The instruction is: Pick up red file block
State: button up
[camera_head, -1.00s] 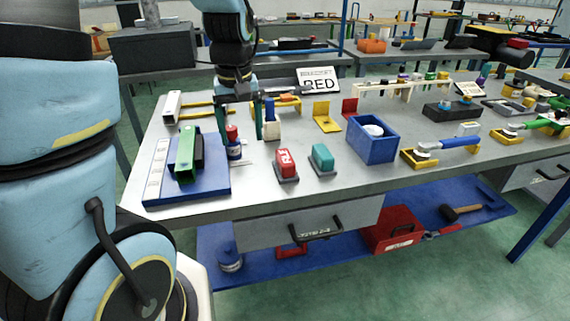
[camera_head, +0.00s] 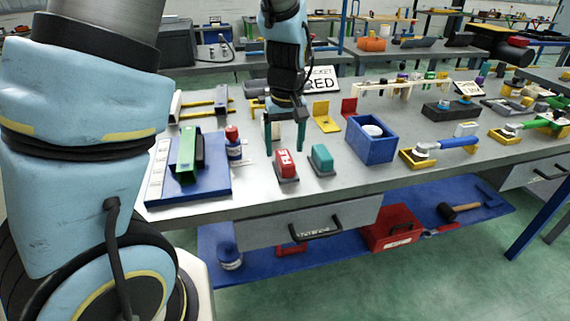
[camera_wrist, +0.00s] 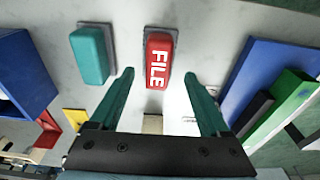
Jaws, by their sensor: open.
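The red file block (camera_head: 285,163) sits on a dark base on the grey workbench, with white lettering on it. In the wrist view the red block (camera_wrist: 158,60), marked FILE, lies just beyond the fingertips and roughly between their lines. My gripper (camera_head: 285,150) points down above and slightly behind the block in the head view. Its two green fingers are spread apart and empty in the wrist view (camera_wrist: 159,72). The height gap between fingertips and block is hard to tell.
A teal block (camera_head: 321,159) stands close to the right of the red one. A blue box (camera_head: 373,147) is further right. A blue tray (camera_head: 215,187) with a green part, and a red-capped bottle (camera_head: 233,145), stand to the left. Bare bench lies in front.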

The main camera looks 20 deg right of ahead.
aim_at(285, 157)
jog(key=shift+w+d+f+p, duration=0.15)
jog(key=shift+f+p, duration=0.15)
jog(key=shift+f, duration=0.85)
jog(key=shift+w+f+p, duration=0.15)
jog(key=shift+f+p, duration=0.15)
jog(key=shift+f, duration=0.8)
jog(key=shift+f, duration=0.2)
grip_shut()
